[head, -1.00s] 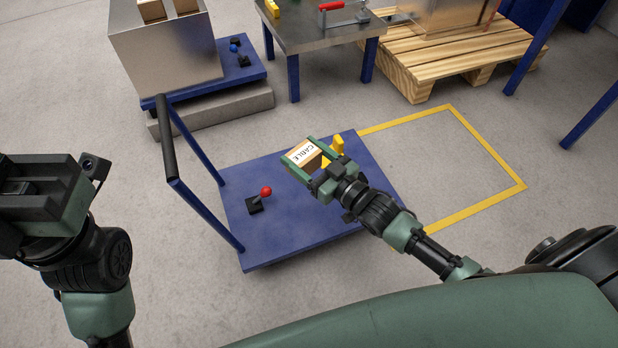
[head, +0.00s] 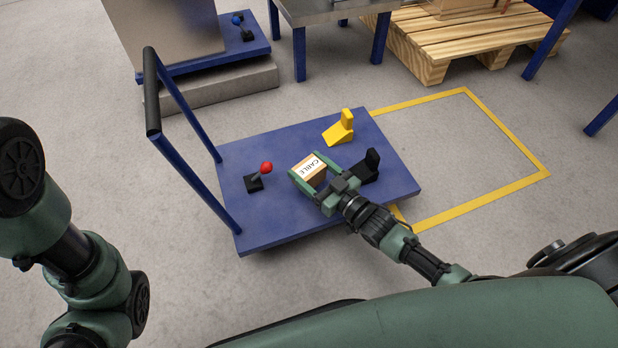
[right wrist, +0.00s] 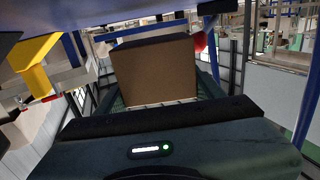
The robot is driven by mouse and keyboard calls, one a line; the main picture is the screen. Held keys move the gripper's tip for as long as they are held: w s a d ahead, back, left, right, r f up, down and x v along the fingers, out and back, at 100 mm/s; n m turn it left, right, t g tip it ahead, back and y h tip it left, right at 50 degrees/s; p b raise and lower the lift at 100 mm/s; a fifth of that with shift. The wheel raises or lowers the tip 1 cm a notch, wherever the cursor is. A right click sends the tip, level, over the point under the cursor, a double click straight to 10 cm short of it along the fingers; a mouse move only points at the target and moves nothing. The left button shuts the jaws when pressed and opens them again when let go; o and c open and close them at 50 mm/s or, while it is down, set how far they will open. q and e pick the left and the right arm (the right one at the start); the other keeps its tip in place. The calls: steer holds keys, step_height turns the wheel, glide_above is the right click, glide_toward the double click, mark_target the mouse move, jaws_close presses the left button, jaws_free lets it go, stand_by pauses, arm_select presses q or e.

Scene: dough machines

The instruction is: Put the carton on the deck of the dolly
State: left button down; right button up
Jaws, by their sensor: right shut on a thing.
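The carton (head: 311,170) is a small brown box with a white "CABLE" label on top. My right gripper (head: 309,175) is shut on it, with green fingers along its sides. In the head view it is over the middle of the dolly's blue deck (head: 290,218). The right wrist view shows the carton's plain brown face (right wrist: 157,72) between the fingers. I cannot tell whether the carton touches the deck. My left arm shows at the left edge of the head view, but its gripper is out of view.
A red-knobbed lever (head: 264,170), a yellow wedge (head: 340,130) and a black wedge (head: 371,167) are on the deck around the carton. The dolly's handle (head: 152,90) rises at left. A yellow floor outline (head: 470,205) lies right, and a wooden pallet (head: 430,50) behind.

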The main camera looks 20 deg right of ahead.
mark_target(316, 182)
step_height(316, 182, down, 3)
steer(key=shift+f+b, duration=0.1)
steer(key=shift+b, duration=0.8)
steer(key=shift+r, duration=0.2)
steer(key=shift+f, duration=0.15)
steer(key=o, duration=1.7)
steer(key=shift+o, duration=0.2)
